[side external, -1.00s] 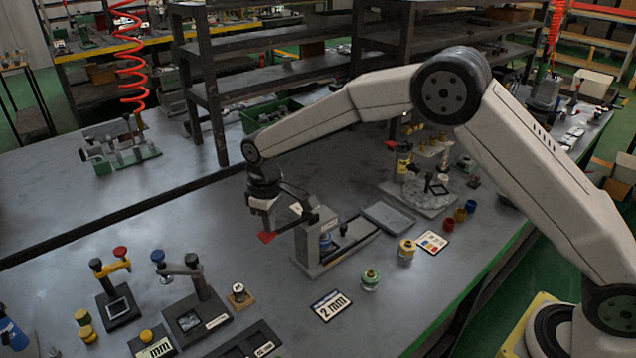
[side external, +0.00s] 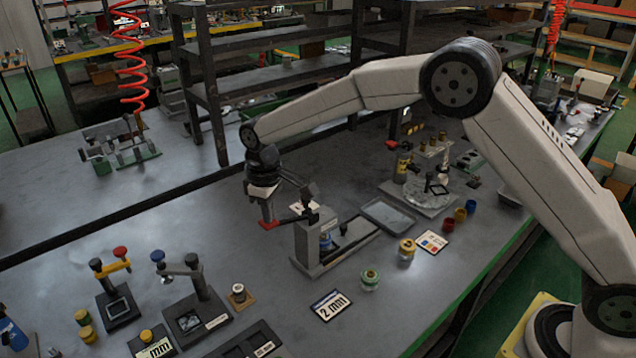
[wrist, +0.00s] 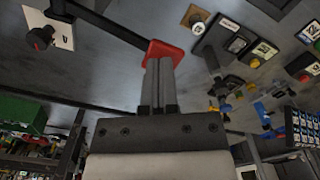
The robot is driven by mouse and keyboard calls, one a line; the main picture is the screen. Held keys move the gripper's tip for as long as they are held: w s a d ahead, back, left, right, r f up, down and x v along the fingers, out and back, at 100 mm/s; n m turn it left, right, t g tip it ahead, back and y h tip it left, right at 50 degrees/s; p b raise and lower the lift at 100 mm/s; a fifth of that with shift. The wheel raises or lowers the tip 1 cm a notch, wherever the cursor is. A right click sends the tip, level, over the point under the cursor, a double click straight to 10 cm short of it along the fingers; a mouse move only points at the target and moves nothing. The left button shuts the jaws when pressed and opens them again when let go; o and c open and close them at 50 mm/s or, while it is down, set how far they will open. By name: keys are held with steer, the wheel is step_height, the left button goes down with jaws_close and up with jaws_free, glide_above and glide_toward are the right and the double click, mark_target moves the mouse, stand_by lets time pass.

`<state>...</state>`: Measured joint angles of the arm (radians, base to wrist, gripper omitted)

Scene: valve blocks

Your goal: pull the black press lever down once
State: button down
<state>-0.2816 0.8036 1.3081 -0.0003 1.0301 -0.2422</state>
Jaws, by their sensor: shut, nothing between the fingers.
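The black press lever (side external: 290,219) reaches out to the left from the upper part of the grey press stand (side external: 303,246). Its free end carries a red pad (side external: 270,225). My gripper (side external: 267,216) is shut and empty, pointing down with its fingertips at the red pad from above. In the wrist view, the closed fingers (wrist: 158,65) meet the red pad (wrist: 165,50), and the black lever (wrist: 110,28) runs off to the upper left. Whether the tips press on the pad or only hover close to it, I cannot tell.
A "2 mm" card (side external: 331,305) and a green-and-white pot (side external: 370,280) lie in front of the press. Clamp stands with yellow (side external: 115,266) and blue (side external: 157,256) parts are at the front left. A grey tray (side external: 388,215) is behind right.

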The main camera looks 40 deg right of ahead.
steer(key=shift+r, duration=1.5)
steer(key=shift+s+d, duration=0.25)
steer(key=shift+d, duration=0.15)
steer(key=s+d+f+m+t, duration=0.1)
steer(key=s+d+m, duration=0.1)
steer(key=s+d, duration=0.3)
steer(key=s+d+m, duration=0.2)
steer(key=s+d, duration=0.2)
steer(key=s, duration=0.7)
steer(key=s+d+f+m+t, duration=0.1)
steer(key=s+d+m, duration=0.1)
steer(key=s+d, duration=0.3)
steer(key=s, duration=0.4)
steer(key=shift+d+f+t, duration=0.3)
steer(key=shift+d+f, duration=0.05)
